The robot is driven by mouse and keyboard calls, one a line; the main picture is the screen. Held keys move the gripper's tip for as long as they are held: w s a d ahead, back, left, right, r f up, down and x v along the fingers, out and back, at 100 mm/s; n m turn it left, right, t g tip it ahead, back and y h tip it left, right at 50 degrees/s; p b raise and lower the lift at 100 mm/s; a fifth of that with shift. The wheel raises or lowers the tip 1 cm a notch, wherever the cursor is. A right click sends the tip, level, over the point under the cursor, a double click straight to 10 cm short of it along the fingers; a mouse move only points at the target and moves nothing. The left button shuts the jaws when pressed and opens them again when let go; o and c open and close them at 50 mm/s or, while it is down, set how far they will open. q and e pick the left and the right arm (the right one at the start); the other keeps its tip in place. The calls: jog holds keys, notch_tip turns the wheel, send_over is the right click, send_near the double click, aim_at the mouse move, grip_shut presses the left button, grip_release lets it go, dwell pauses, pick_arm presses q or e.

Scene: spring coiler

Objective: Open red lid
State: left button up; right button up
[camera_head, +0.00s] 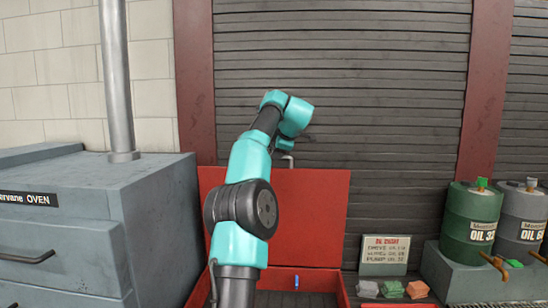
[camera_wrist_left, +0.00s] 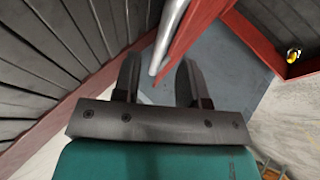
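The red lid (camera_head: 312,215) stands raised, roughly upright, at the back of a red box (camera_head: 343,290). A grey metal handle (camera_head: 287,160) shows at the lid's top edge. In the left wrist view the handle bar (camera_wrist_left: 168,38) runs along the red lid (camera_wrist_left: 200,38). My left gripper (camera_wrist_left: 157,68) is open, its dark fingers apart, with the bar's end between or just beyond them. I cannot tell whether they touch it. In the head view my left arm covers part of the lid and its fingers are hidden. My right gripper is not in view.
A grey oven (camera_head: 150,220) stands left of the box. A sign (camera_head: 385,254) and small coloured blocks (camera_head: 392,289) are at its right, with a green oil drum (camera_head: 468,222) and a grey drum (camera_head: 520,215) beyond. A slatted shutter (camera_head: 400,120) is behind.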

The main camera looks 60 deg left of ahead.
pick_arm(q)
jog(key=v, duration=1.3)
